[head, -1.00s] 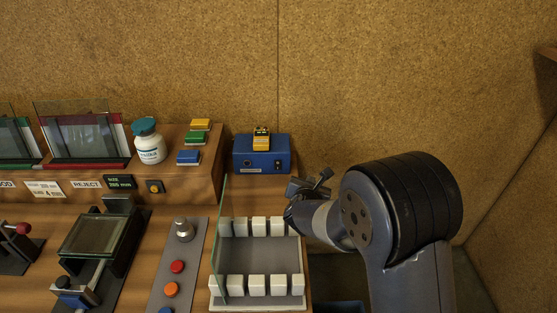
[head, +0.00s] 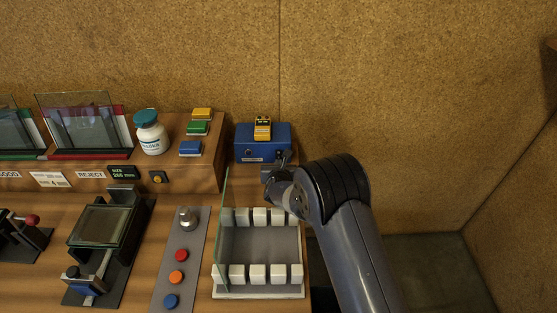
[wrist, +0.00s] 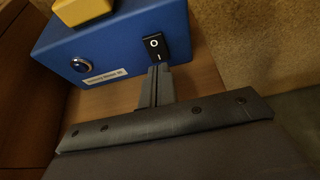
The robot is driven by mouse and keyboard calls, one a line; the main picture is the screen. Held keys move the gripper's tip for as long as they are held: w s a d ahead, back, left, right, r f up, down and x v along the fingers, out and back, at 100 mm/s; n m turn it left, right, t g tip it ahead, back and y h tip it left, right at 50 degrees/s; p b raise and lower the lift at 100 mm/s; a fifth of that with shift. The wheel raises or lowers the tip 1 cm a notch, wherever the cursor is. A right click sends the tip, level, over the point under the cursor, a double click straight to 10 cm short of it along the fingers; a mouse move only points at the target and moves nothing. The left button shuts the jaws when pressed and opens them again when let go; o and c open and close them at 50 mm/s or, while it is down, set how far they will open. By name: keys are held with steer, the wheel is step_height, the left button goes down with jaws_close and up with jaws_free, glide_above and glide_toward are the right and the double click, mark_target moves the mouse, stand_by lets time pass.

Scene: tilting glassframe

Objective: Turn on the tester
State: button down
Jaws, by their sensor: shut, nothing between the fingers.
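The tester is a blue box (head: 250,153) at the back of the bench; its front also shows in the wrist view (wrist: 115,45). On its front right is a black rocker switch (wrist: 152,47) marked O above and I below. A round silver fitting (wrist: 79,64) and a white label sit to the switch's left. My gripper (head: 282,161) is shut and empty. In the wrist view its fingertips (wrist: 159,68) are right at the lower, I-marked end of the switch. I cannot tell whether they touch it. In the head view the gripper covers the switch.
A yellow device (head: 263,128) rests on top of the blue box. Left of it are coloured blocks (head: 190,148) and a white bottle (head: 151,138) on a wooden step. In front stands a rack with white blocks (head: 259,250) and a glass pane (head: 221,235). A cork wall is behind.

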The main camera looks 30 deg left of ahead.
mark_target(279, 155)
steer(key=shift+x, duration=0.9)
steer(key=shift+w+a+f+b, duration=0.1)
steer(key=shift+w+f+b, duration=0.3)
steer(key=shift+b, duration=0.8)
steer(key=shift+s+b, duration=0.1)
steer(key=shift+b, duration=1.25)
steer(key=shift+r, duration=0.3)
